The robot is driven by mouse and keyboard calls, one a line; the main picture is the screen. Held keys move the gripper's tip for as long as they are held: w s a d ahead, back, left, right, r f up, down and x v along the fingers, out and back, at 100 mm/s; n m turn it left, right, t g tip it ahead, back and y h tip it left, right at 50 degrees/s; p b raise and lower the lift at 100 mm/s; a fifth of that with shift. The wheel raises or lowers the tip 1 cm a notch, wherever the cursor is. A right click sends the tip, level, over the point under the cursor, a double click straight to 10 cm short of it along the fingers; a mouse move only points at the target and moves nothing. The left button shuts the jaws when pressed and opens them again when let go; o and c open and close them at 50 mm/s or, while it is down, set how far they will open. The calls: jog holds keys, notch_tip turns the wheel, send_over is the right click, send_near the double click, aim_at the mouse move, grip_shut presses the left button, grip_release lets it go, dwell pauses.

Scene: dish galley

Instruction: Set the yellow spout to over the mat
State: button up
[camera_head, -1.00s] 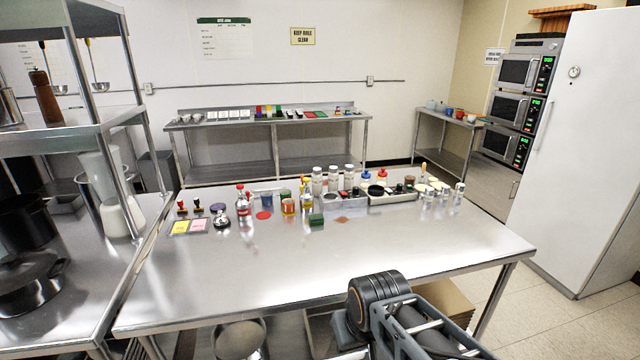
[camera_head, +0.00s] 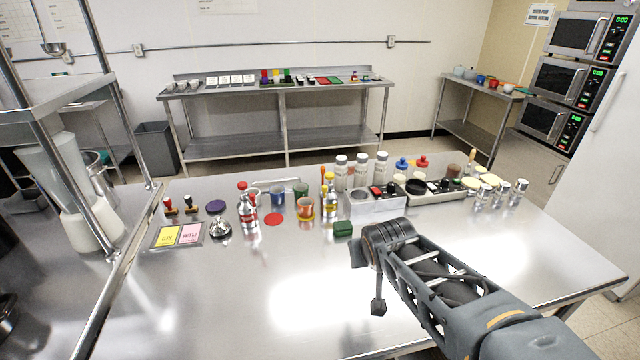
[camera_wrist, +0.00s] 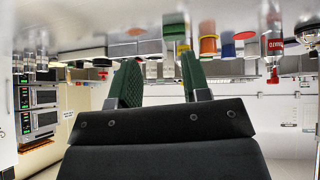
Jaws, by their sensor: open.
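The yellow spout (camera_head: 329,184) tops a small bottle standing upright among the items in the middle of the table, behind a green block. A flat red disc (camera_head: 273,219) lies to its left; I cannot tell surely which piece is the mat. In the wrist view, which is upside down, my gripper (camera_wrist: 160,80) shows two green-padded fingers spread apart with nothing between them. The row of table items lies beyond the fingertips. In the head view my arm reaches in from the lower right, and its fingers cannot be made out.
A green block (camera_head: 343,229) stands close in front of the spout bottle. A red-capped bottle (camera_head: 247,210), an orange cup (camera_head: 305,208) and a metal box (camera_head: 375,206) crowd around. A card tray (camera_head: 178,235) lies at left. The table's front is clear.

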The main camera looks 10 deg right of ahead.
jog(key=w+d+t+b, duration=0.3)
jog(key=w+t, duration=0.3)
jog(key=w, duration=0.4)
jog(key=n+t+y+b, duration=0.3)
jog(key=n+t+y, duration=0.15)
jog(key=y, duration=0.35)
send_near(326, 187)
jog(key=shift+g, duration=0.35)
jog(key=x, duration=1.2)
jog(key=shift+w+r, duration=0.2)
grip_shut()
